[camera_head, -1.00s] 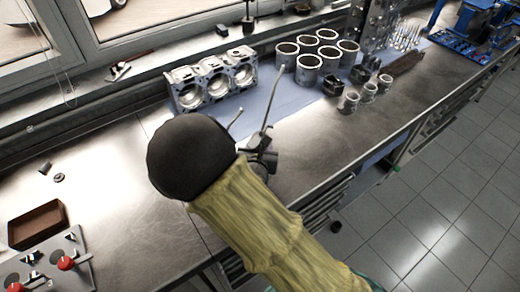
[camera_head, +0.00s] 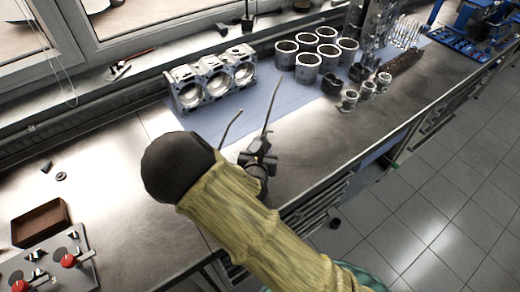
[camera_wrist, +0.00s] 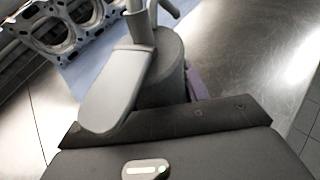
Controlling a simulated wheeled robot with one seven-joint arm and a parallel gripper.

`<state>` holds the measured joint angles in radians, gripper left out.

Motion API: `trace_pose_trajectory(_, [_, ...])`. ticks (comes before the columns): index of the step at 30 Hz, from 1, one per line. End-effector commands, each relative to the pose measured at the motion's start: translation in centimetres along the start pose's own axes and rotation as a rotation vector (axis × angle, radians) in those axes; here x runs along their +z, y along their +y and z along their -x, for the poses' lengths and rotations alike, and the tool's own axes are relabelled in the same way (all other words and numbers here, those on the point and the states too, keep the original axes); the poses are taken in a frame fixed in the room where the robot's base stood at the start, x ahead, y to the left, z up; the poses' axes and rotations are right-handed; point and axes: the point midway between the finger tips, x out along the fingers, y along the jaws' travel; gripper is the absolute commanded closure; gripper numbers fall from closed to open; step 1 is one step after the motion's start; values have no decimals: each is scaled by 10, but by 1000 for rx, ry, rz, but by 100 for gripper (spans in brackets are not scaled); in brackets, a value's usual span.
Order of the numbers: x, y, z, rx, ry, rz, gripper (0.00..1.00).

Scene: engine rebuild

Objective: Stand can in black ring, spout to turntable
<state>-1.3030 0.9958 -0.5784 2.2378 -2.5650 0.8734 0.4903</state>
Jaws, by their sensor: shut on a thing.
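A dark grey can (camera_wrist: 170,70) fills the upper middle of the wrist view, close to my gripper. A pale grey rounded part (camera_wrist: 118,92) lies across its left side. In the head view a long thin spout (camera_head: 271,105) and a shorter thin rod rise above my gripper (camera_head: 258,160), which is shut on the can over the bench's front half. My arm hides much of the can's body, and I cannot see whether its base touches the bench. I cannot make out the black ring or the turntable with certainty.
An engine block (camera_head: 213,80) and several cylinder liners (camera_head: 307,68) stand behind on a blue mat (camera_head: 290,97). Smaller parts (camera_head: 366,90) stand to the right. A brown tray (camera_head: 40,222) and a red-knobbed panel (camera_head: 45,265) are at lower left.

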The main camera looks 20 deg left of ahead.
Motion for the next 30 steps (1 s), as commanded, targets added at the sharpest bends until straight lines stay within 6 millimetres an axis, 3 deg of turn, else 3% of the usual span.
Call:
trace_pose_trajectory(6, [-2,0,-1,0,-3,-2,100])
trace_pose_trajectory(7, [-3,0,-1,0,0,-1,53])
trace_pose_trajectory(10, [-2,0,-1,0,0,-1,33])
trace_pose_trajectory(22, [0,0,2,0,0,0,33])
trace_pose_trajectory(30, [-1,1,38,2,1,-2,33])
